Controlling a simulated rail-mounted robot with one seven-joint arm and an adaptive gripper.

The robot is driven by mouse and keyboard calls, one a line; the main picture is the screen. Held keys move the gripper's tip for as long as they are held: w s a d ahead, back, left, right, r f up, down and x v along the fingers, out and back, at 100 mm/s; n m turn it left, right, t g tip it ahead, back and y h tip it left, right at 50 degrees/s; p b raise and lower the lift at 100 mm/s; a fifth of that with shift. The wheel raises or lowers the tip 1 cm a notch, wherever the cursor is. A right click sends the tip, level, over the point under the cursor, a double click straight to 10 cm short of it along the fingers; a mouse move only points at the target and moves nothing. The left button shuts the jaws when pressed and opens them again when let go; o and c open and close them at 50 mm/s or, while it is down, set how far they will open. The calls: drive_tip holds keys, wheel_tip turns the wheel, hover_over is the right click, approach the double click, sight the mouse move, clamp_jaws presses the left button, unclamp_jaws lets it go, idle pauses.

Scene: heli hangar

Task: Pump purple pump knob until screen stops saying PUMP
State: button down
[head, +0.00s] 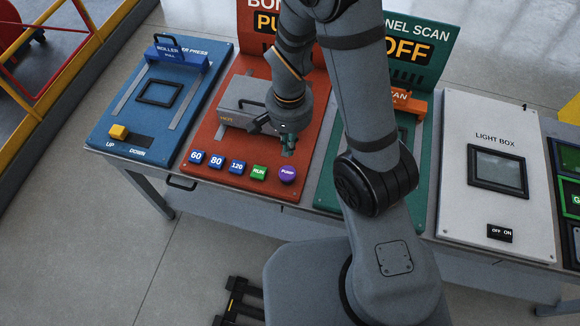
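The purple pump knob (288,174) is a round knob marked PUMP at the lower right of the red bonding panel (215,132). The screen (268,23) on the panel's upright sign shows "PU" in yellow on black; my arm hides the rest of it. My gripper (289,150) is over the red panel, just above and behind the purple knob in the picture, with its greenish tips pointing down. A small gap shows between the tips and the knob. The tips are too small to tell whether they are open or shut.
A grey hot press (240,103) stands behind. The blue roller panel (120,125) is left, the green scan panel and white light box (462,200) right.

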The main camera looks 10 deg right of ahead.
sight(290, 174)
wheel_tip(290, 174, down, 12)
drive_tip(key=b, duration=0.4)
drive_tip(key=shift+d, duration=0.15)
drive_tip(key=shift+f, duration=0.2)
drive_tip(key=shift+b, duration=0.3)
